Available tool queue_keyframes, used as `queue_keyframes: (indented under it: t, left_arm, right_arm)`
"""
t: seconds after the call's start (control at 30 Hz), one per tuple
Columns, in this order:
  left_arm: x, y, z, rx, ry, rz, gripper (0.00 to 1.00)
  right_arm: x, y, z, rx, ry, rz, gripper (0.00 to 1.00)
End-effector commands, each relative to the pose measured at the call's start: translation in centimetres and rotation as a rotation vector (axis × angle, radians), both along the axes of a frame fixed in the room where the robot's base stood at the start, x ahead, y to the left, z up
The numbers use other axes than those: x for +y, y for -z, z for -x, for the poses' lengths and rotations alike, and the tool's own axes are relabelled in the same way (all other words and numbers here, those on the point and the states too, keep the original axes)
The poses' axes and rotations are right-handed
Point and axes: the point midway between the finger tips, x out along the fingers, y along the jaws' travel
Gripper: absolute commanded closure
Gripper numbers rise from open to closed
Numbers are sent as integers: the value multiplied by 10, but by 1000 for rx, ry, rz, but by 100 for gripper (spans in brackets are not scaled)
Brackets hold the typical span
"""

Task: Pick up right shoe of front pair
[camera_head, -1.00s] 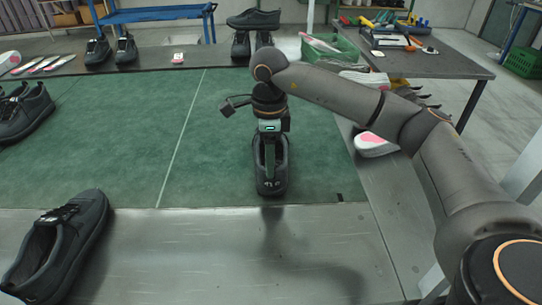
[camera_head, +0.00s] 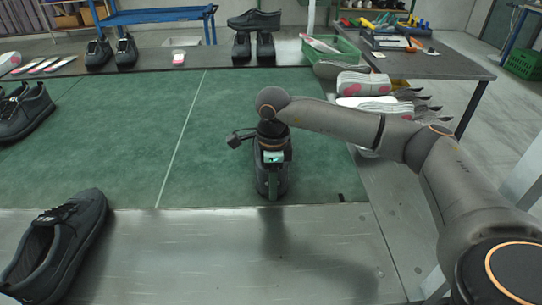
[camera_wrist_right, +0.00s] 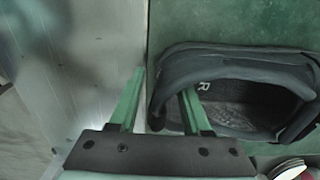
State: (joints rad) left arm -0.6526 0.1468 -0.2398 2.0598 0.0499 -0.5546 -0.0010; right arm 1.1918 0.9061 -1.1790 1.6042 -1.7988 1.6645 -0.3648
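The dark grey shoe (camera_head: 283,180) stands at the front right of the green mat, largely hidden by my right arm in the head view. My right gripper (camera_head: 272,188) is low over its near end. In the right wrist view the shoe (camera_wrist_right: 235,52) shows its opening and a letter R on the insole. There, the right gripper (camera_wrist_right: 162,84) is open, its green fingers apart. One finger is outside the shoe's end wall and the other is inside the opening, with the wall between them. My left gripper is not in view.
Another dark shoe (camera_head: 62,245) lies at the front left on the metal edge. More shoes (camera_head: 22,110) stand at the left of the mat. Light soles (camera_head: 362,85) are stacked right of the mat, near my arm. A green basket (camera_head: 330,48) is behind. The mat's middle is clear.

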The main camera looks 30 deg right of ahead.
Motion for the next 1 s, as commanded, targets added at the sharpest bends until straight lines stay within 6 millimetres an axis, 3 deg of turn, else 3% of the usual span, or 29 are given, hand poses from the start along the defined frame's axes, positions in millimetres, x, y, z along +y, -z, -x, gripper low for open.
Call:
queue_keyframes:
  t: [0.07,0.4,1.0]
  left_arm:
    - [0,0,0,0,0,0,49]
    - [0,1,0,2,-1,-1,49]
    - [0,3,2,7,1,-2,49]
  right_arm:
    - [0,0,0,0,0,0,62]
    - [0,0,0,0,0,0,100]
    - [0,0,0,1,-1,-2,100]
